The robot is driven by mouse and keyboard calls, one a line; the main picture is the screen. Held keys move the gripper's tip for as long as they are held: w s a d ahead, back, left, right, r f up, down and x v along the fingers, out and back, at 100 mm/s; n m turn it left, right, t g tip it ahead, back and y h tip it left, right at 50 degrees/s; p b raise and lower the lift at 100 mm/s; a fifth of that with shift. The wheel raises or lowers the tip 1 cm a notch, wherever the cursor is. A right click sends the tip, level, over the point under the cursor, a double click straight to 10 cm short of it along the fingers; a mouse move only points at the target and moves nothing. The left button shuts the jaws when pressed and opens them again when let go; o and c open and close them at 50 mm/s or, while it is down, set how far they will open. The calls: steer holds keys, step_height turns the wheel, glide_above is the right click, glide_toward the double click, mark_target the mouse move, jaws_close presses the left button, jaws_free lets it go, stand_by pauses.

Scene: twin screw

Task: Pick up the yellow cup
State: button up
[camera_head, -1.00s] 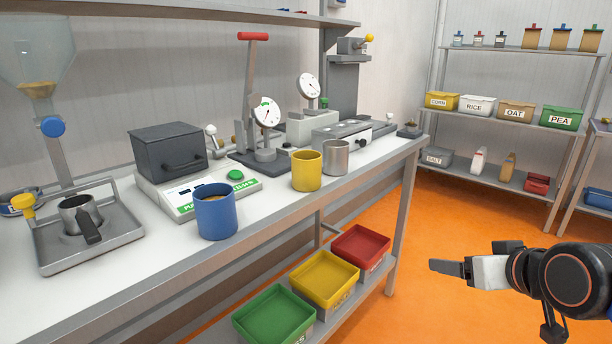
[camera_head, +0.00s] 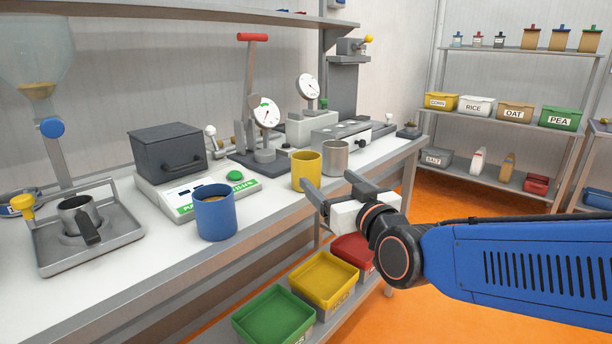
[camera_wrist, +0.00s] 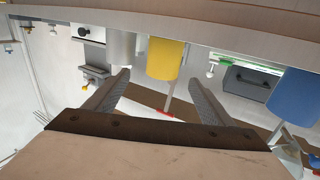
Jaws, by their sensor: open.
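The yellow cup (camera_head: 306,168) stands upright near the front edge of the white bench, between a blue cup and a grey metal cup. It also shows in the wrist view (camera_wrist: 167,58), beyond the fingertips and roughly between them, a little nearer the right finger. My gripper (camera_head: 329,185) is open and empty at the bench's front edge, just in front of the yellow cup and the grey cup. In the head view one finger overlaps the lower right of the yellow cup. I cannot tell whether it touches the cup.
The grey metal cup (camera_head: 335,158) stands close to the right of the yellow cup. The blue cup (camera_head: 216,214), holding something brown, is to the left. A press with a dial (camera_head: 266,115) stands behind. Coloured trays (camera_head: 324,278) sit on the lower shelf.

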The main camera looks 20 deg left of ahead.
mark_target(315, 169)
steer(key=x, duration=1)
steer(key=shift+w+a, duration=0.1)
steer(key=shift+w, duration=0.05)
steer(key=shift+s+a+x, duration=0.15)
steer(key=shift+x, duration=1.2)
steer(key=shift+s+a+x, duration=0.1)
steer(key=shift+x, duration=1.25)
steer(key=shift+r, duration=0.1)
steer(key=c, duration=1.2)
